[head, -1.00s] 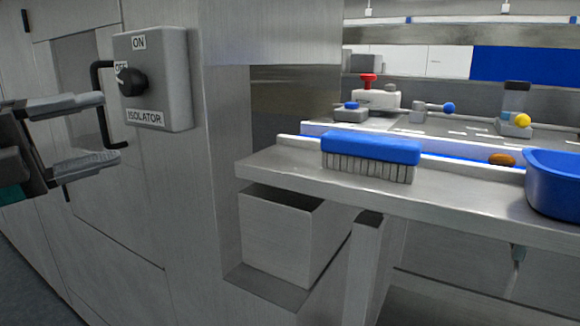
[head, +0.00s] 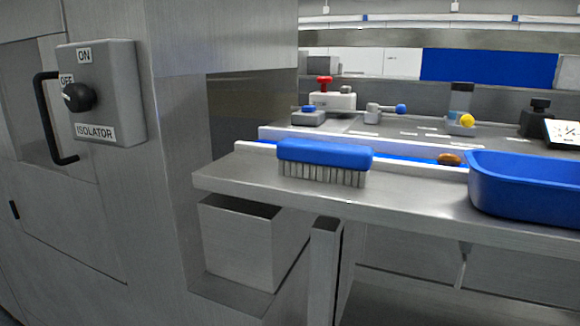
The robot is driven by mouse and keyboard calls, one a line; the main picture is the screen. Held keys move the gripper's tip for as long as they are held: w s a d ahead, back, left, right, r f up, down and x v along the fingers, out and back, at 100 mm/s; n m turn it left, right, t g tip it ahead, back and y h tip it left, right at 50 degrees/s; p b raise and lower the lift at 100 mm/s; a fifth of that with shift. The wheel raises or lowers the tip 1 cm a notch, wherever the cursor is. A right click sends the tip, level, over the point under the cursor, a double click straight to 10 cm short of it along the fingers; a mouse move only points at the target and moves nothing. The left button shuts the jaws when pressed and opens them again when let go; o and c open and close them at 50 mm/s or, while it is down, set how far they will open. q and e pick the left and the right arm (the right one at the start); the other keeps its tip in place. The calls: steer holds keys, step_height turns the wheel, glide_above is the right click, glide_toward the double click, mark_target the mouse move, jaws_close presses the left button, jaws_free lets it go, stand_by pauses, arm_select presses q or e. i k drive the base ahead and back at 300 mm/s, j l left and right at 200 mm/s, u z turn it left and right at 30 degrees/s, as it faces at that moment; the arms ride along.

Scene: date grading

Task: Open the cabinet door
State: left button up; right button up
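The grey metal cabinet door (head: 80,225) is at the left in the head view. It looks closed, its face flush with the panels around it. A black bar handle (head: 46,118) stands upright on the cabinet front, partly behind the isolator box. The grey isolator box (head: 120,85) carries ON and OFF labels and a black knob (head: 78,97), whose white mark points towards OFF. Neither of my grippers is in view.
A steel shelf (head: 400,205) juts out at the right, bearing a blue brush (head: 325,153) and a blue tub (head: 525,190). A brown date (head: 449,159) lies beside the tub. An open metal bin (head: 240,245) sits below the shelf.

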mark_target(66, 211)
steer(key=u, duration=1.35)
